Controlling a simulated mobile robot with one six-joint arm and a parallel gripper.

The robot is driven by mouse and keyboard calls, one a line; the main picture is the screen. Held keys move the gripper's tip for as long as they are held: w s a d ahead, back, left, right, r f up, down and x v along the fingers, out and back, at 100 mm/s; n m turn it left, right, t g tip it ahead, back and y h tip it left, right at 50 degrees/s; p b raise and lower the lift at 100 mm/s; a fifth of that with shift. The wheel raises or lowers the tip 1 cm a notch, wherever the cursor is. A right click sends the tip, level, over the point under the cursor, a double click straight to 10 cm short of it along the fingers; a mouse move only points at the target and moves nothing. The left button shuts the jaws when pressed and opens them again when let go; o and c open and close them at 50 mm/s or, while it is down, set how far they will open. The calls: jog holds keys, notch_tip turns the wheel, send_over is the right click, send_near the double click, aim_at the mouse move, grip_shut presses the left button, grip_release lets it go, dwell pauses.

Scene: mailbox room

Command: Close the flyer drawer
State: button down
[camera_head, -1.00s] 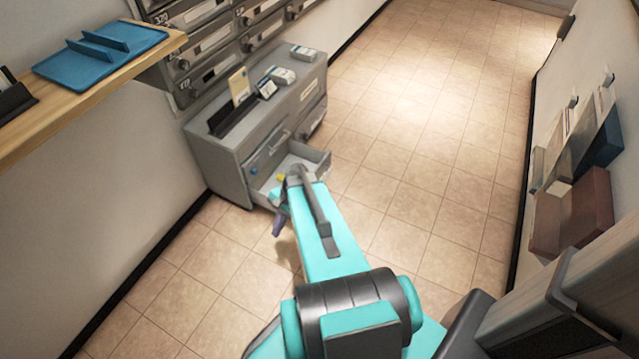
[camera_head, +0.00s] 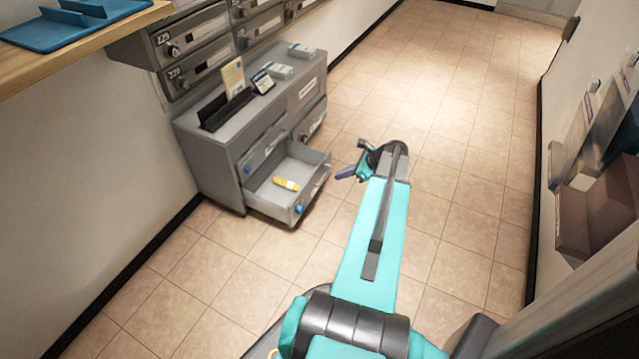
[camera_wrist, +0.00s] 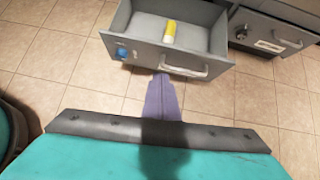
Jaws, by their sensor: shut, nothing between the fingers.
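The flyer drawer (camera_head: 288,184) is a grey drawer pulled out of the low grey cabinet (camera_head: 212,160). A yellow item (camera_head: 286,184) lies inside it. My gripper (camera_head: 345,173) is shut and empty, in front of the open drawer and to its right in the head view, apart from it. In the wrist view the drawer front (camera_wrist: 165,59) shows a pale handle and a blue round spot, with the yellow item (camera_wrist: 169,31) behind it. My purple gripper fingers (camera_wrist: 161,82) point at the front's lower edge; whether they touch it cannot be told from that view.
The cabinet top bears a dark card holder (camera_head: 222,112) and small boxes (camera_head: 277,70). Mailboxes (camera_head: 200,45) hang above it, and a wooden shelf (camera_head: 90,45) with a blue tray is at the left. Tiled floor (camera_head: 450,200) is clear to the right.

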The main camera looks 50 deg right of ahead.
jog(key=shift+s+d+r+m, duration=0.15)
jog(key=shift+s+d+m, duration=0.15)
jog(key=shift+d, duration=0.3)
jog(key=shift+s+d+r+m, duration=0.1)
jog(key=shift+s+d+m, duration=0.15)
jog(key=shift+d, duration=0.35)
jog(key=b, duration=0.5)
send_near(314, 178)
notch_tip(314, 178, down, 3)
jog(key=s, duration=0.1)
jog(key=shift+w+a+f+b, duration=0.1)
jog(key=shift+w+a+b, duration=0.15)
jog(key=shift+w, duration=0.45)
jog(key=shift+w+a+f+b, duration=0.1)
jog(key=shift+w+a+b, duration=0.15)
jog(key=shift+w, duration=0.45)
jog(key=shift+w+a+b, duration=0.2)
jog(key=shift+w+b, duration=0.05)
jog(key=shift+w, duration=0.4)
